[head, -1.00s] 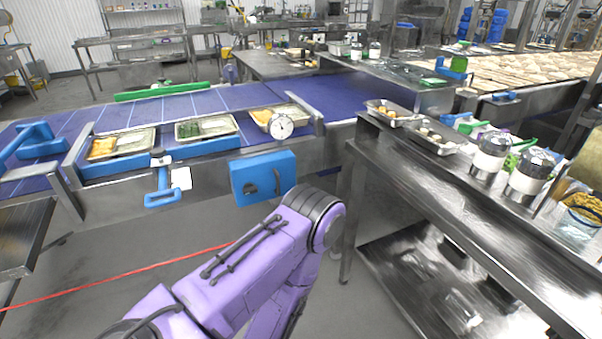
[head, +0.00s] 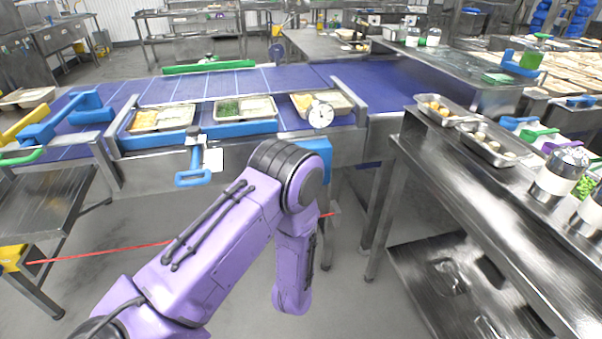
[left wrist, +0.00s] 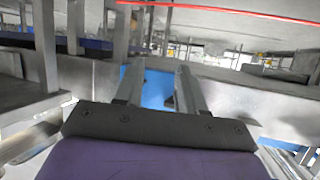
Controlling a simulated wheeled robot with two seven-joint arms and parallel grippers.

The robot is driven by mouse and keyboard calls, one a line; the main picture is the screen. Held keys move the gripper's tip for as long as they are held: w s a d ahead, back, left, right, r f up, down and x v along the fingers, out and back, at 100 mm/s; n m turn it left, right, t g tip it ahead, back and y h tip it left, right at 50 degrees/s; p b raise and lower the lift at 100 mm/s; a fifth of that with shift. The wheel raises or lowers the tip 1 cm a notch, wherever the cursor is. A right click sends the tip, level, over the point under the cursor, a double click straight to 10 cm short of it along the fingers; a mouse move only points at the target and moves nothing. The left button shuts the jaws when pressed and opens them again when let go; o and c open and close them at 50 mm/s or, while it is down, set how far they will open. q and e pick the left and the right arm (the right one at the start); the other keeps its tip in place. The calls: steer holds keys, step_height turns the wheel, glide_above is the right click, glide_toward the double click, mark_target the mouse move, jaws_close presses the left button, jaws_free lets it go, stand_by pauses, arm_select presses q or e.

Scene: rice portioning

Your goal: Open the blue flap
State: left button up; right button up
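The blue flap (head: 324,150) is on the front side of the conveyor, below the round dial. My purple left arm covers most of it in the head view, so I cannot tell there how it stands. In the left wrist view, a blue surface (left wrist: 157,90) shows beyond and between the fingers. It looks like the flap, but I cannot be sure. My left gripper (left wrist: 158,75) has its two fingers apart with nothing visible held between them. It is hidden in the head view. My right gripper is in neither view.
A blue handle (head: 194,165) hangs on the conveyor front, left of the flap. Several food trays (head: 244,108) stand along the conveyor edge. A steel table (head: 480,190) is at the right, and another steel table (head: 40,205) is at the left. Grey floor lies between them.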

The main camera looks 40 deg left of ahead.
arm_select(q)
steer(key=w+a+r+n+t+y, duration=0.1)
steer(key=w+a+r+t+y, duration=0.2)
steer(key=w+r, duration=0.8)
steer(key=r+x, duration=0.1)
steer(key=x, duration=0.8)
steer(key=shift+r+y+p, duration=0.35)
steer(key=shift+y+p, duration=0.05)
steer(key=shift+w+d, duration=0.1)
jaws_close()
